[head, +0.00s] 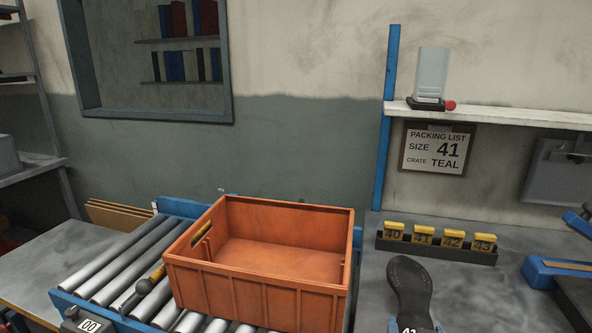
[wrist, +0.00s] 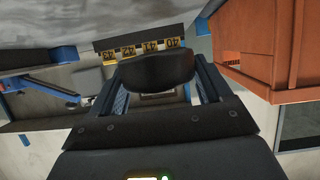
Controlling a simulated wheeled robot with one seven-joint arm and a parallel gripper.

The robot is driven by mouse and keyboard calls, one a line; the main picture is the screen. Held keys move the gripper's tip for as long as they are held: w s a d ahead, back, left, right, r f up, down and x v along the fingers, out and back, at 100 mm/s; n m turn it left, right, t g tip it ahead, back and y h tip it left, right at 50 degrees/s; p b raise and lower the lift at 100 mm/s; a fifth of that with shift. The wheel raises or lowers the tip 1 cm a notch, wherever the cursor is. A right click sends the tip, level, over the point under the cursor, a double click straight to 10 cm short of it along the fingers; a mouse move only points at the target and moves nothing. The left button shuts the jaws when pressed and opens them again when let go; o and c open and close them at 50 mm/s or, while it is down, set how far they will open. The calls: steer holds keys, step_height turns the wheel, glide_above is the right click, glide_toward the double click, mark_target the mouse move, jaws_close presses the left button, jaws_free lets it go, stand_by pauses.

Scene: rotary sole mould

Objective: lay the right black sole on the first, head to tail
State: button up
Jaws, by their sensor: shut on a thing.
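A black sole (head: 410,287) shows at the bottom right of the head view, its wider end up. The bottom edge of the picture cuts off its lower end, by a white marking that is only partly readable. In the wrist view my gripper (wrist: 157,88) is shut on the black sole (wrist: 155,69), which is seen nearly end-on between the two blue-padded fingers. I cannot make out a second sole in either view.
An orange crate (head: 258,283) stands on a roller conveyor (head: 122,262), its visible inside empty. A rack of yellow tags (head: 437,246) numbered 40 to 43 stands behind the sole. A packing list (head: 434,149) reads size 41, crate teal. Grey bench (head: 475,290) is clear right of the sole.

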step_height(320, 180, up, 4)
steer(key=shift+f+p, duration=0.1)
steer(key=shift+p, duration=1.05)
steer(key=shift+d+r, duration=0.2)
steer(key=d+f+b, duration=0.1)
steer(key=d+f, duration=0.1)
steer(key=d, duration=0.4)
steer(key=a, duration=0.6)
steer(key=shift+a, duration=0.2)
steer(key=s+d+b, duration=0.3)
steer(key=d+b, duration=0.2)
steer(key=d, duration=0.5)
steer(key=s+d+b, duration=0.4)
steer(key=d+b, duration=0.1)
steer(key=d, duration=0.6)
steer(key=w+a+f, duration=0.2)
steer(key=a, duration=0.1)
steer(key=w+a+f, duration=0.2)
steer(key=w+a, duration=0.1)
steer(key=w+a+f, duration=0.2)
steer(key=a, duration=0.1)
steer(key=shift+w+f, duration=0.15)
steer(key=shift+w, duration=0.05)
step_height(320, 180, down, 4)
steer(key=shift+a+f, duration=0.1)
steer(key=o, duration=1.1)
steer(key=v, duration=1.2)
steer(key=shift+s, duration=0.15)
